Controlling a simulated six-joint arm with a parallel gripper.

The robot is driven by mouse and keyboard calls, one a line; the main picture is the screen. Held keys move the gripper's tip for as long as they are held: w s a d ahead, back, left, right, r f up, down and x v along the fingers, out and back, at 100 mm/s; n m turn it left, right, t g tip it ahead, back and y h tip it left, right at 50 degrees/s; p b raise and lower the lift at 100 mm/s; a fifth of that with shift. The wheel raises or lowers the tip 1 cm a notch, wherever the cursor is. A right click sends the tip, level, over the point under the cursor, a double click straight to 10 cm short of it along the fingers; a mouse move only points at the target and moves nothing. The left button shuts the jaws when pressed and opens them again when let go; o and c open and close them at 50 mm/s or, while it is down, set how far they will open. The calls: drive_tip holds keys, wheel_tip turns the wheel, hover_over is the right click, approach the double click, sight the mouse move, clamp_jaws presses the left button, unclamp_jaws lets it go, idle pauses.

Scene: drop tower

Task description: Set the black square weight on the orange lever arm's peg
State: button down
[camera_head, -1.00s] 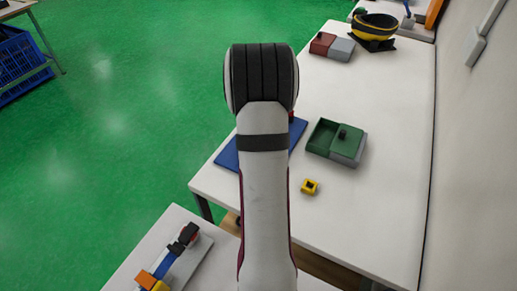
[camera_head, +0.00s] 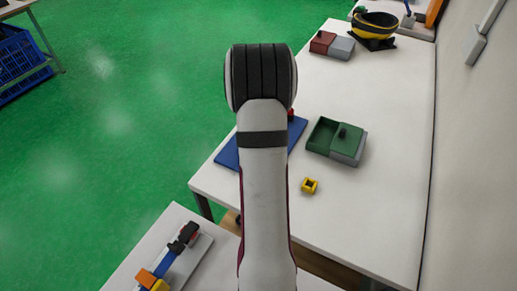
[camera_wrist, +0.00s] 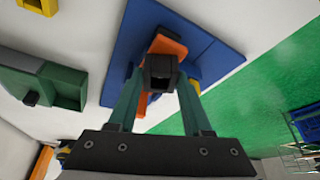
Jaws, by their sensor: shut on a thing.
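In the wrist view my gripper (camera_wrist: 160,80) is shut on the black square weight (camera_wrist: 161,72), a small dark block with a square opening facing the camera. The orange lever arm (camera_wrist: 168,46) lies beyond the weight, over a blue base (camera_wrist: 212,55); the weight overlaps it in the picture. I cannot tell whether they touch. The lever's peg is hidden, probably behind the weight.
A green box (camera_head: 323,134) and a yellow square ring (camera_head: 310,186) sit right of the blue base. A red-and-grey box (camera_head: 340,48) and a black-and-yellow bowl (camera_head: 374,32) stand farther back. A blue and orange device lies on the near table (camera_head: 213,270). White tabletop beyond the green box is clear.

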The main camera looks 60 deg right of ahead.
drive_tip(key=c, duration=0.6)
unclamp_jaws()
drive_tip(key=v, duration=1.1)
drive_tip(key=w+a+r+n+y, duration=0.1)
drive_tip(key=w+a+r+n, duration=0.1)
drive_tip(key=a, duration=0.7)
drive_tip(key=w+a+r+n+y, duration=0.1)
drive_tip(key=w+a+r+y, duration=0.1)
drive_tip(key=a, duration=0.8)
drive_tip(key=s+a+n+g+y, duration=0.1)
drive_tip(key=s+a+n, duration=0.1)
drive_tip(key=s+a, duration=0.4)
drive_tip(key=s+a+r+n+g+y, duration=0.1)
drive_tip(key=s+a, duration=0.5)
drive_tip(key=a, duration=0.8)
drive_tip(key=shift+s+a+n+y, duration=0.15)
drive_tip(key=shift+a+n+y, duration=0.3)
drive_tip(key=shift+n, duration=0.45)
